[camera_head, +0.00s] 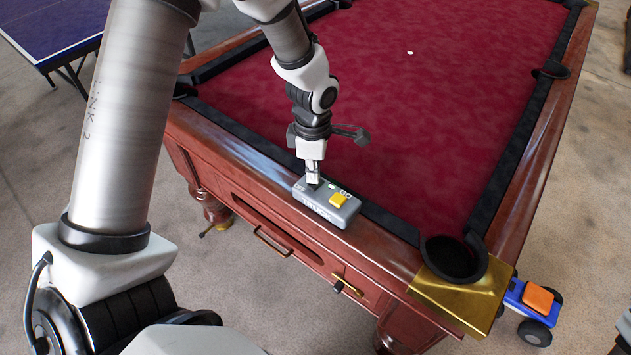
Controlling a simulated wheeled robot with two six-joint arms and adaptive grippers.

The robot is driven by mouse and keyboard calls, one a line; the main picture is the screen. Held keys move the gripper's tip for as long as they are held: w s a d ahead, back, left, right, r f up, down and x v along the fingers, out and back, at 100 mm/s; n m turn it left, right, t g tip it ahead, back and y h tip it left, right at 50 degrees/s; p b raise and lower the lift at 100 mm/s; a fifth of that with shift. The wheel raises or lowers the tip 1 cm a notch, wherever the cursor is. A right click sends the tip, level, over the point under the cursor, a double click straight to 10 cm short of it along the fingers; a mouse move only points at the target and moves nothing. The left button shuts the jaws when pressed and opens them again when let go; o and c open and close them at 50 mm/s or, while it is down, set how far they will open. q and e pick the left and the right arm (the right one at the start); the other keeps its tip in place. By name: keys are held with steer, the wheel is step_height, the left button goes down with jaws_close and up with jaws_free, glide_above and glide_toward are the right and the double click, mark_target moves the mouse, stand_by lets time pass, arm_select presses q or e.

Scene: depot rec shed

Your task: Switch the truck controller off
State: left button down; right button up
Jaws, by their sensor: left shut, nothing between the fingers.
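My left gripper (313,183) is shut and empty, pointing down at the left part of the controller's top. Its fingertips hide what is under them, and I cannot tell whether they touch it. A blue toy truck (519,297) with an orange block (538,298) on it stands on the floor at the lower right. My right gripper is not in view.
The pool table (400,110) has red cloth, dark cushions and a brass corner (455,296) with a black pocket. A small white spot lies on the cloth. A blue table-tennis table (55,25) stands at the upper left. The cloth around my left gripper is clear.

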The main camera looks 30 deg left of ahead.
mark_target(313, 185)
arm_select(q)
steer(key=shift+f+b, duration=0.75)
steer(key=shift+f, duration=0.3)
stand_by(0.4)
step_height(313, 185, up, 7)
steer(key=p, duration=0.5)
stand_by(0.5)
